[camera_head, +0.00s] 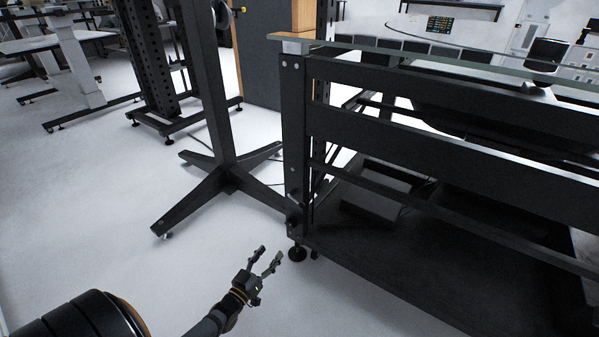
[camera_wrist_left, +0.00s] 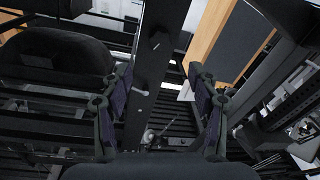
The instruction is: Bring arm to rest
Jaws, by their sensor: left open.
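My left gripper (camera_head: 267,258) shows at the bottom of the head view, its arm coming in from the lower left. Its two fingers are apart with nothing between them. It hangs over the pale floor, in front of the near corner leg of a black frame table. In the left wrist view the two fingers of my left gripper (camera_wrist_left: 162,105) stand wide apart, and a dark beam with bolts is seen beyond the gap between them. My right gripper is in neither view.
The black frame table (camera_head: 460,137) with a glass-like top fills the right side. A black stand with splayed feet (camera_head: 228,178) is left of it. Light workbenches (camera_head: 72,60) stand at the far left. The pale floor (camera_head: 95,200) at the left is clear.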

